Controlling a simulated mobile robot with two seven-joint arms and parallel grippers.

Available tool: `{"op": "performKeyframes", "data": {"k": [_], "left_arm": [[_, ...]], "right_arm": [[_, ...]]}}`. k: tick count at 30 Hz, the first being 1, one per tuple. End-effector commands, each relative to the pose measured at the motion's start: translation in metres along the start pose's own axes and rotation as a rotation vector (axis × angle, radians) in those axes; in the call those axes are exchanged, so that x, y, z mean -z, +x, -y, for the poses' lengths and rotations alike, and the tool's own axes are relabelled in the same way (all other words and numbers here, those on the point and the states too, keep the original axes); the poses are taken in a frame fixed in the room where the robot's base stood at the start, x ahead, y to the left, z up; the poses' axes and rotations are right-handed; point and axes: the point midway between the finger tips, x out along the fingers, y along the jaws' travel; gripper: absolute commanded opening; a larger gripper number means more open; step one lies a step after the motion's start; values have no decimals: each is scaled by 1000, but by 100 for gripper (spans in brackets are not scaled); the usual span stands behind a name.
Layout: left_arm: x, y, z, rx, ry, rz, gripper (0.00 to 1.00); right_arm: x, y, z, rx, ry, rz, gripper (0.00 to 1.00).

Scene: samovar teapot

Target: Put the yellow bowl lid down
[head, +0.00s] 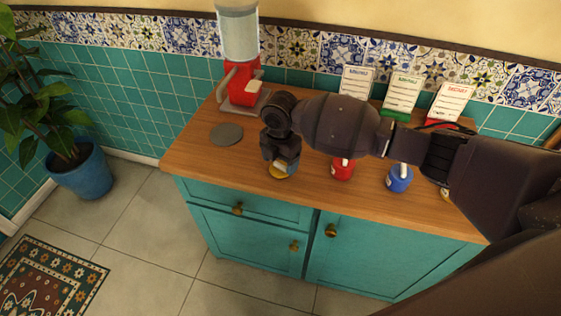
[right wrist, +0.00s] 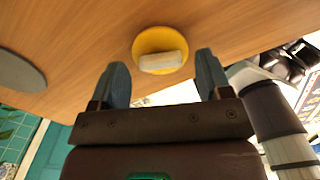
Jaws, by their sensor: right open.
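The yellow bowl lid (right wrist: 145,42) lies on the wooden counter in the right wrist view, a yellow disc with a pale block-like handle (right wrist: 161,61) on it. In the head view a yellow edge of the lid (head: 277,175) shows just below my right gripper (head: 281,160), near the counter's front edge. In the right wrist view my right gripper (right wrist: 164,82) is open. Its two fingers stand apart on either side of the lid's handle, with no visible contact. My left gripper is not in view.
A grey disc (head: 227,134) lies left on the counter (head: 191,149), beside a red dispenser (head: 243,90). A red canister (head: 343,170) and a blue canister (head: 398,180) stand right of my gripper. Several cards, one being the green-based card (head: 401,93), stand along the tiled wall.

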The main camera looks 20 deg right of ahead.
Motion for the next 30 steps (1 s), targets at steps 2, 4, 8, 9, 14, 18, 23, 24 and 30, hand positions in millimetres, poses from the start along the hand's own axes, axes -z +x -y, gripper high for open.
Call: {"op": "performKeyframes", "data": {"k": [2, 4, 8, 9, 14, 18, 23, 24, 30], "left_arm": [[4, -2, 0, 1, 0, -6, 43], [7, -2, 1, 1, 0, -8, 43], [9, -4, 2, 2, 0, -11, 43], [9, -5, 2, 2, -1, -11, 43], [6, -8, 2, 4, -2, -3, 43], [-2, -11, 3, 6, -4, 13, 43], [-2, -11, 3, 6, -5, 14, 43], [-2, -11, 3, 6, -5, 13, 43], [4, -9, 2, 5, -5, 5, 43]], "right_arm": [[0, -16, -1, -6, -1, 2, 71], [-1, -30, -1, -6, -1, 2, 71], [-1, -56, -1, -6, -1, 3, 71], [0, -64, -1, -6, -1, 3, 71], [0, -90, -1, -5, -2, 2, 71], [0, -104, 0, -3, 0, 0, 71], [0, -111, 0, -1, 0, 0, 71], [0, -111, 0, -1, 0, 0, 71], [0, -111, 0, -1, 0, 0, 71]]}}
